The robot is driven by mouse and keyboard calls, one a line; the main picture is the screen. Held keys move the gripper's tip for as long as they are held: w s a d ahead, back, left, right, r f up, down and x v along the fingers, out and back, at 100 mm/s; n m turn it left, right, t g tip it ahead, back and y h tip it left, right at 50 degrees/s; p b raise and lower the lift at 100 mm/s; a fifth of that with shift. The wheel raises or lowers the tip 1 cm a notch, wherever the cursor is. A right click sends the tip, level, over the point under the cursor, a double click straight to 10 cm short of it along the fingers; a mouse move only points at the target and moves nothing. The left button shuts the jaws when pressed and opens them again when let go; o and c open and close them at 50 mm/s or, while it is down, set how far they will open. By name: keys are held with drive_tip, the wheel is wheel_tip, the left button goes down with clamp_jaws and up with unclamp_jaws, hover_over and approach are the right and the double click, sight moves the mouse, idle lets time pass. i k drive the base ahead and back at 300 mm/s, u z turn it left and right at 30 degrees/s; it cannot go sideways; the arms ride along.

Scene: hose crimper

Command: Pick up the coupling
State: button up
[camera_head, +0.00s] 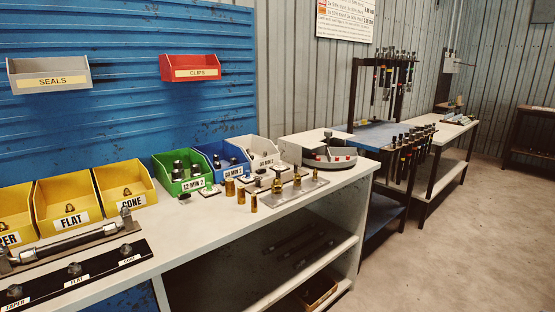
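I cannot tell which piece is the coupling. Several small brass cylindrical fittings (230,188) stand upright on the white bench in front of the blue bin, one of them (254,203) nearest the front edge. Dark metal fittings lie in a green bin (184,186) and a blue bin (232,171), and a white bin (262,153) stands beside them. A grey plate (312,183) holds more upright brass and dark pieces. My gripper is not in view.
The white bench (190,232) holds yellow bins (67,217) and a black labelled strip (100,266) at left. A round grey machine (328,157) stands at the right end. Tool racks (408,150) stand beyond. Floor at right (460,240) is clear.

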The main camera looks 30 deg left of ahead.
sight(234, 161)
drive_tip(key=u, duration=0.05)
drive_tip(key=i, duration=1)
drive_tip(key=u, duration=1.05)
drive_tip(key=i, duration=0.75)
drive_tip(key=u, duration=0.75)
